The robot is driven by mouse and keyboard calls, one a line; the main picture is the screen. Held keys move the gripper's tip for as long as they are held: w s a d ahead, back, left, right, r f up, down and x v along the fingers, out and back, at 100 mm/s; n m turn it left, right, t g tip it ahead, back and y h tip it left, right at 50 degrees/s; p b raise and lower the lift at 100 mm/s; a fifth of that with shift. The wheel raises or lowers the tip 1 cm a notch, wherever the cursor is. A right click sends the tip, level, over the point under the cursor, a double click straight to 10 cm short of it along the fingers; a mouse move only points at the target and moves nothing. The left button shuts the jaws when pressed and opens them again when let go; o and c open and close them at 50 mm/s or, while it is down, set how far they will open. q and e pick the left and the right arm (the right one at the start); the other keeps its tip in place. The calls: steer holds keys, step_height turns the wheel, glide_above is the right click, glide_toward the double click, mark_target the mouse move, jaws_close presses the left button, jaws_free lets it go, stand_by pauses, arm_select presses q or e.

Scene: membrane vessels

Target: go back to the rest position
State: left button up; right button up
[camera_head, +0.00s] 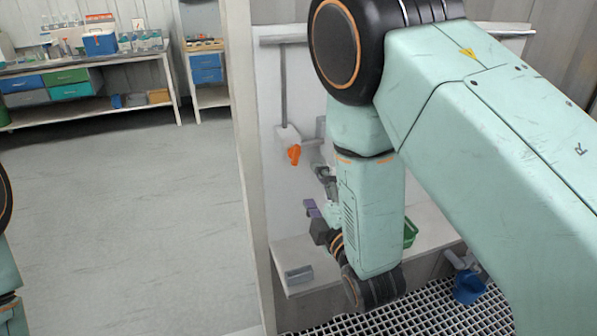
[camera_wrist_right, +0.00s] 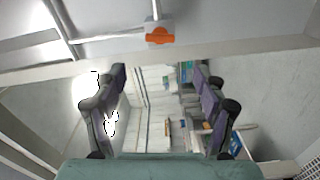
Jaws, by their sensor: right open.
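My right arm reaches across the right side of the head view and hangs down, with my right gripper (camera_head: 314,196) in front of a white wall panel. The gripper is partly hidden by its own wrist. In the right wrist view my right gripper (camera_wrist_right: 160,88) has its two purple-padded fingers wide apart, with nothing between them. An orange handle (camera_head: 294,154) sits on a pipe fitting on the panel, up and left of the gripper and apart from it. The handle also shows at the top of the wrist view (camera_wrist_right: 160,35). Only part of my left arm shows at the left edge; its gripper is out of frame.
A white shelf (camera_head: 345,268) below the gripper bears a grey box (camera_head: 298,275) and a green bin (camera_head: 410,233), partly hidden by my arm. A blue container (camera_head: 468,287) is at lower right near a floor grating (camera_head: 400,318). Open floor lies left, before a workbench (camera_head: 90,113).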

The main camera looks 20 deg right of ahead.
steer(key=s+d+f+m+g+b, duration=0.15)
steer(key=s+f+m+g, duration=0.4)
steer(key=f, duration=0.55)
steer(key=s+d+f+m+g+b, duration=0.1)
steer(key=s+f+m+g+b, duration=0.4)
steer(key=f, duration=0.6)
steer(key=s+f+m+g+b, duration=0.3)
steer(key=s+f, duration=0.6)
steer(key=s, duration=0.3)
steer(key=s+d+f+m+g+b, duration=0.1)
steer(key=s+f+m+g+b, duration=0.2)
steer(key=s+f, duration=0.7)
steer(key=shift+s+d+f+g+h+b, duration=0.25)
steer(key=shift+s+g+b, duration=0.5)
steer(key=shift+s+b, duration=0.4)
steer(key=shift+m, duration=0.25)
